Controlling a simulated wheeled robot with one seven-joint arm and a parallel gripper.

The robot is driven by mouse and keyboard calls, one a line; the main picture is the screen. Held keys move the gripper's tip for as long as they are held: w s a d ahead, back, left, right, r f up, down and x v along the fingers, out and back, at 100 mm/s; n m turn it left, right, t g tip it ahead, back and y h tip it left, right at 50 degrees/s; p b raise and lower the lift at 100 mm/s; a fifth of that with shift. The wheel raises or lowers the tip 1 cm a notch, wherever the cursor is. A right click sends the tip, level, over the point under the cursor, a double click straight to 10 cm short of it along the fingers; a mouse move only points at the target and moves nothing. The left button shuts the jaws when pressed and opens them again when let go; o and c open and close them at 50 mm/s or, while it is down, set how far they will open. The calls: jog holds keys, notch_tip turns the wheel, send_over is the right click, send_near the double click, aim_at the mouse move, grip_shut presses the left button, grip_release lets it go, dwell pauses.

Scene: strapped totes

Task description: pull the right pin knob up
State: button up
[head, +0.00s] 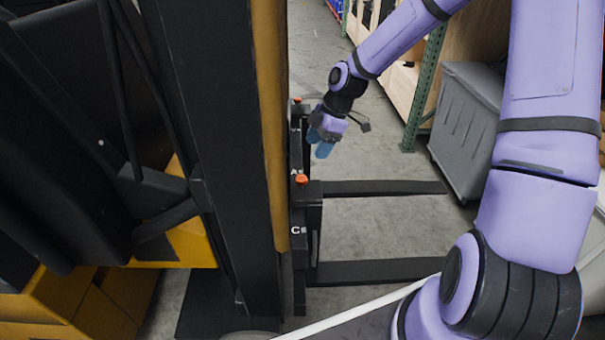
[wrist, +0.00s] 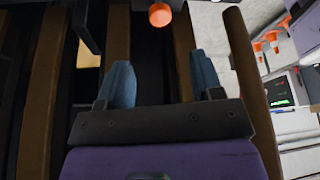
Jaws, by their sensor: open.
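Two orange pin knobs sit on top of the black fork carriage in the head view. In the wrist view one orange knob (wrist: 160,14) shows at the top edge, beyond the tips and between the lines of the two fingers of my gripper (wrist: 163,80). It is not touched. I cannot tell which of the two knobs this is.
A yellow and black mast (head: 268,120) rises close to the left of the knobs. Two dark forks (head: 385,188) reach right over the floor. A grey tote (head: 465,120) stands at the right by a green rack post (head: 425,85).

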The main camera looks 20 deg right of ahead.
aim_at(302, 177)
jog(key=x, duration=1)
jog(key=shift+a+f, duration=0.2)
jog(key=shift+f, duration=0.15)
